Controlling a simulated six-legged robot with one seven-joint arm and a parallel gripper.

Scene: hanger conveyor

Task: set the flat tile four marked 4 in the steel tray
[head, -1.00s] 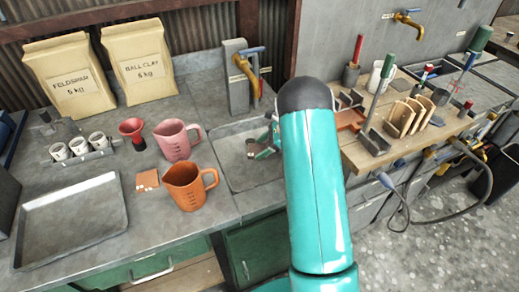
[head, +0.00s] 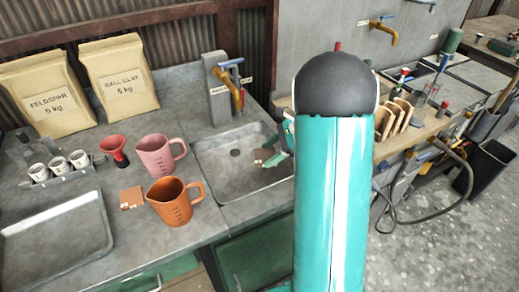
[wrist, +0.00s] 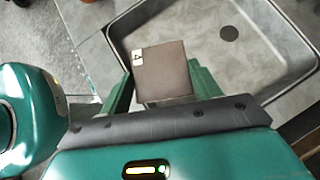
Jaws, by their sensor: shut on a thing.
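A flat brown tile (wrist: 163,72) with a white label reading 4 sits between the green fingers of my gripper (wrist: 164,88) in the wrist view. My gripper is shut on the tile. In the head view the tile (head: 263,156) and my gripper (head: 279,152) are over the right part of the sink, left of my arm. The steel tray (head: 104,240), shallow and grey, lies on the counter at the far left. What I see of it is empty, and the left picture edge cuts it off.
A tap (head: 235,88) rises behind the sink.

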